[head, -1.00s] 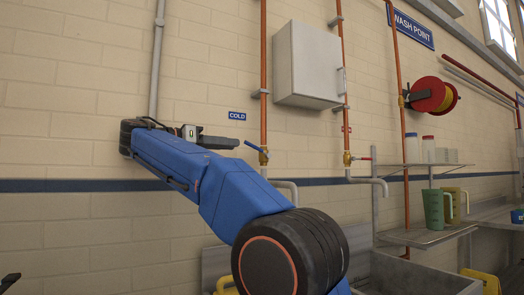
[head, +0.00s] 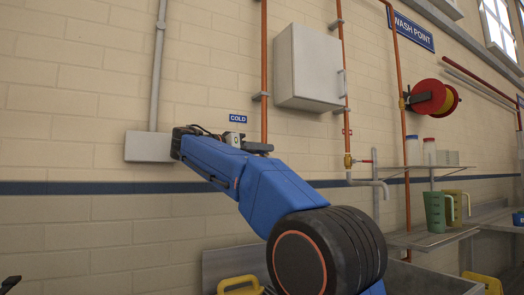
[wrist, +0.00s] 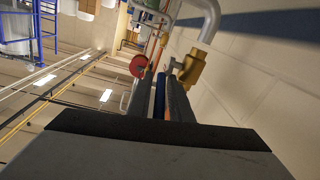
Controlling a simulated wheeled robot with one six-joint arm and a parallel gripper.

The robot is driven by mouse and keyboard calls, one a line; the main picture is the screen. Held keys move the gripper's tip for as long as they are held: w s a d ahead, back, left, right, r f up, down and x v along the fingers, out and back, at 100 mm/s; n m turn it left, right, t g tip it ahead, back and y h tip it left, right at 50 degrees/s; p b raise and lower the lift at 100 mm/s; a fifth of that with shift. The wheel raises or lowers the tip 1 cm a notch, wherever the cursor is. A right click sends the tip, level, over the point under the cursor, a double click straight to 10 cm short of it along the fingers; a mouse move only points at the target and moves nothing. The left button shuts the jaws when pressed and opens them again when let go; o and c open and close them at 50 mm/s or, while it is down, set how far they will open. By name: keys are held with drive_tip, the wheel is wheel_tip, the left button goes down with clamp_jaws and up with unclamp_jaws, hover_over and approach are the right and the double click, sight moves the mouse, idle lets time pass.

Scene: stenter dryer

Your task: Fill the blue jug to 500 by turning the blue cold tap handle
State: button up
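The brass tap body (wrist: 190,68) with its grey spout shows in the wrist view, just beyond my fingertips. In the head view my arm hides this cold tap below the COLD sign. A blue strip, apparently the tap handle (wrist: 159,95), lies between the fingers of my gripper (wrist: 160,92). An orange-brown strip shows beside it, so the fingers look apart, not closed on it. In the head view my gripper (head: 258,147) is at the copper pipe. A green jug (head: 435,212) stands on the shelf. I cannot make out a blue jug for certain; a small blue thing (head: 517,216) shows at the right edge.
A second tap with a red handle (head: 360,161) is to the right. A yellow jug (head: 461,196) stands by the green one on the wire shelf (head: 420,240). A grey cabinet (head: 306,68) hangs above. A metal sink (head: 430,280) lies low right.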

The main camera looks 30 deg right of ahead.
clamp_jaws()
drive_tip(key=shift+a+f+h, duration=0.25)
drive_tip(key=shift+f+h, duration=0.2)
drive_tip(key=shift+h, duration=0.7)
drive_tip(key=shift+a+f+h, duration=0.2)
drive_tip(key=shift+f+h, duration=0.2)
drive_tip(key=shift+h, duration=0.75)
unclamp_jaws()
drive_tip(key=shift+a+t, duration=0.1)
drive_tip(key=shift+t, duration=0.3)
drive_tip(key=v, duration=1.7)
